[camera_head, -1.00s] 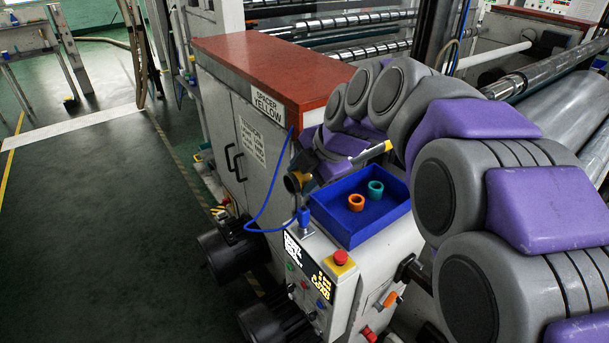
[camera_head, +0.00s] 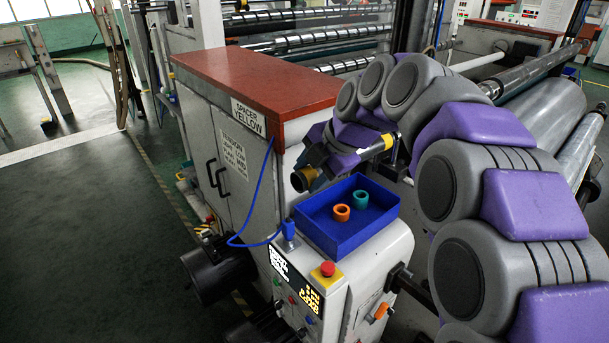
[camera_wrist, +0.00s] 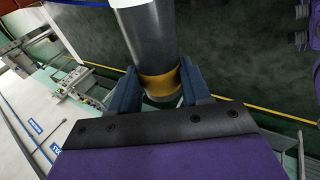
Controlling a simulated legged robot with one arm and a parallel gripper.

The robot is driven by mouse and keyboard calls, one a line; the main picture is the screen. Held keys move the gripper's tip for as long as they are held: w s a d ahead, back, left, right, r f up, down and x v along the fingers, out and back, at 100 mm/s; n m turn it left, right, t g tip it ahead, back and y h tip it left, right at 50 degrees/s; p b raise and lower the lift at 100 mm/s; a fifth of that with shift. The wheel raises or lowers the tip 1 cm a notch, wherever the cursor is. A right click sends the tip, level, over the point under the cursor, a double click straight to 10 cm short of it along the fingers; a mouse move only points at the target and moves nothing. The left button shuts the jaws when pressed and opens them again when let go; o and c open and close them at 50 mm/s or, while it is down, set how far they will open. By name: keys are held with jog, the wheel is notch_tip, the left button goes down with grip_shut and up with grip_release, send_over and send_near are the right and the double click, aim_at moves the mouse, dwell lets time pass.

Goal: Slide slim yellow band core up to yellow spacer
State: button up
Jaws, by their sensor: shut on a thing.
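My gripper (camera_wrist: 160,88) is shut on a dark grey tube-shaped core (camera_wrist: 150,35) with a yellow band (camera_wrist: 160,82) around it. The jaws clasp it at the band, and the tube runs away toward the top of the wrist view. In the head view my gripper (camera_head: 318,158) is above the back left of the blue tray, with a round brownish-yellow end (camera_head: 304,180) below it. A yellow piece (camera_head: 379,146) shows beside my arm; I cannot tell whether it is a spacer. No spacer can be clearly made out.
A blue tray (camera_head: 348,237) holds an orange ring (camera_head: 342,213) and a teal ring (camera_head: 361,199). A cabinet (camera_head: 208,130) with a red top carries a sign (camera_head: 248,117) reading "SPACER YELLOW". A control panel (camera_head: 300,285) with a red button stands in front. Large rollers (camera_head: 540,110) lie at right.

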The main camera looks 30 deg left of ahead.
jog(key=shift+d+r, duration=0.15)
jog(key=shift+d, duration=0.4)
jog(key=shift+w+a, duration=0.4)
jog(key=shift+w, duration=0.2)
jog(key=shift+w+d, duration=0.2)
jog(key=o, duration=0.6)
jog(key=shift+d, duration=0.25)
jog(key=c, duration=0.3)
jog(key=shift+c, duration=1.2)
